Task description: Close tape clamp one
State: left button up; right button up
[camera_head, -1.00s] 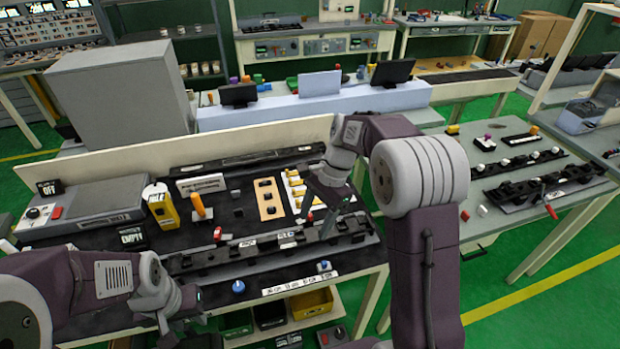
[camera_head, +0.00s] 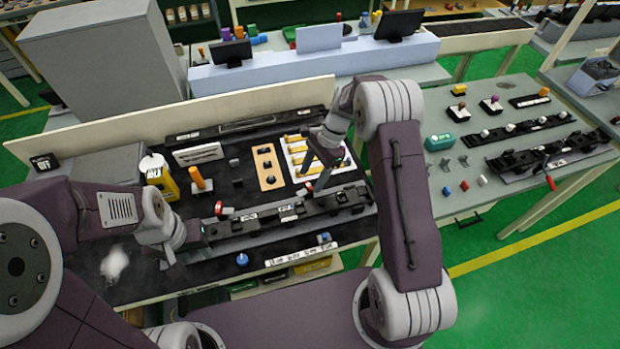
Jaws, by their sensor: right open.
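A long black rail fixture (camera_head: 260,222) lies along the front of the dark work mat. A red-tipped lever (camera_head: 218,208) stands up near its left end. I cannot tell which part is tape clamp one. My left gripper (camera_head: 186,246) is low at the rail's left end, left of the first lever. Its fingers are small and partly hidden by its wrist.
Behind the rail are a wooden block with holes (camera_head: 268,167), a white tray of yellow pieces (camera_head: 297,158), an orange-handled tool (camera_head: 199,180) and a yellow bottle (camera_head: 158,177). A blue knob (camera_head: 242,259) stands in front. A second bench with similar rails (camera_head: 560,151) is at right.

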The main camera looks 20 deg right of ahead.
aim_at(304, 189)
jog(key=shift+s+a+f, duration=0.25)
jog(key=shift+f, duration=0.2)
jog(key=shift+s+a+f, duration=0.25)
jog(key=shift+f, duration=0.15)
pick_arm(q)
jog(key=shift+s+r, duration=0.2)
jog(key=shift+r, duration=0.05)
pick_arm(e)
jog(key=shift+w+f, duration=0.15)
jog(key=c, duration=0.4)
grip_shut()
